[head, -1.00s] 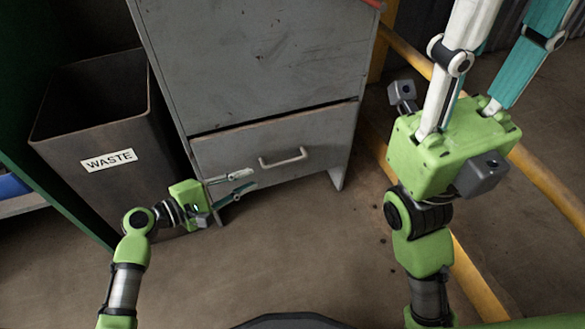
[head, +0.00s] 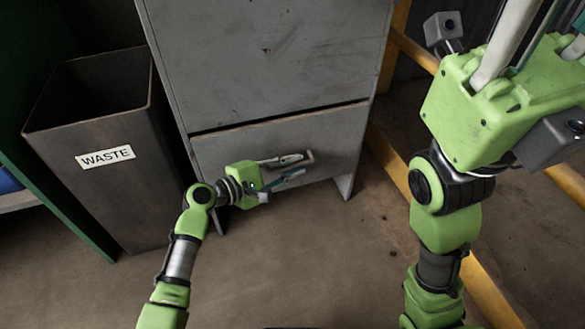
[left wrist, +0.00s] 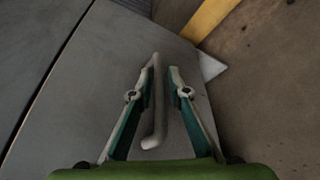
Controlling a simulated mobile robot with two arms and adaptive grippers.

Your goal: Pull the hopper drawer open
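The hopper drawer (head: 235,145) is the lower grey front of the metal cabinet, with a thin dark gap along its top edge. It looks shut. Its grey bar handle (head: 310,158) is mostly hidden behind my left gripper (head: 299,165). In the left wrist view, the handle (left wrist: 157,125) lies lengthwise between the two fingers of the left gripper (left wrist: 161,75), nearer the left finger. That gripper is open; whether a finger touches the bar I cannot tell. My right gripper (head: 535,45) is at the upper right, fingers apart, tips outside the picture, away from the drawer.
A dark waste bin (head: 115,195) stands close to the cabinet's left side. A yellow rail (head: 485,285) runs along the floor at the right, partly behind my right arm. The brown floor (head: 300,260) in front of the drawer is clear.

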